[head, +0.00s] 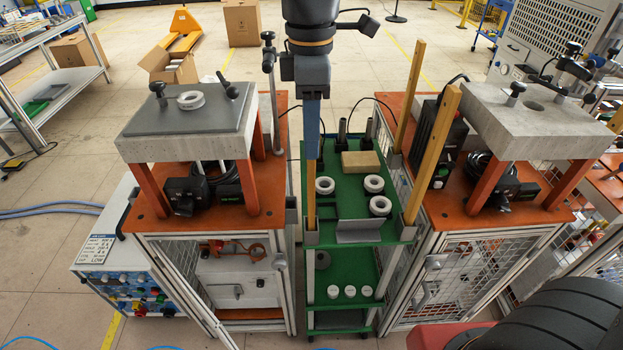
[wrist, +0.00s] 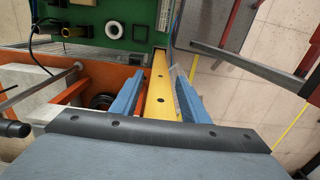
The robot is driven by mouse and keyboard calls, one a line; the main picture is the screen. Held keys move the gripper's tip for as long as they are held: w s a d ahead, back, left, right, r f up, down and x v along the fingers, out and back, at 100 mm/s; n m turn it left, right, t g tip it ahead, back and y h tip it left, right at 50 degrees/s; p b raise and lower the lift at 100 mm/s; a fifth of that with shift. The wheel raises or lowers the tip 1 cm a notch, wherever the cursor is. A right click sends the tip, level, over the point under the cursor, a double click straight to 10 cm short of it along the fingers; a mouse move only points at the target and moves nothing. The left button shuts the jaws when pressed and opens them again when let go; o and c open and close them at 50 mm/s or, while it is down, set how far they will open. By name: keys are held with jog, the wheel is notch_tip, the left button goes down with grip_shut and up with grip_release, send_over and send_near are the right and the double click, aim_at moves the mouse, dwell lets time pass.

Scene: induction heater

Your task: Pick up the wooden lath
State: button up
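A yellow-brown wooden lath (head: 311,196) stands upright at the front left corner of the green cart. Its upper part is hidden behind my gripper in the head view. My gripper (head: 313,152) points down over this lath, its blue fingers seen nearly edge-on. In the wrist view the lath (wrist: 159,92), with dark holes along it, runs between the two blue fingers of my gripper (wrist: 158,96). The fingers are open, one on each side, with visible gaps to the lath. Two more laths stand upright on the cart's right side, one at the front (head: 432,150) and one behind (head: 410,95).
The green cart (head: 345,207) carries white rings (head: 325,186) and a tan block (head: 361,165). Orange-topped stations with stone slabs stand close on its left (head: 185,130) and right (head: 535,117). A metal post (head: 271,90) rises just left of my gripper.

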grip_shut()
notch_tip(320, 180, up, 10)
jog(key=shift+r+b, duration=0.2)
jog(key=shift+b, duration=0.65)
notch_tip(320, 180, up, 7)
jog(key=p, duration=0.6)
jog(key=shift+r+p, duration=0.15)
jog(key=shift+p, duration=0.15)
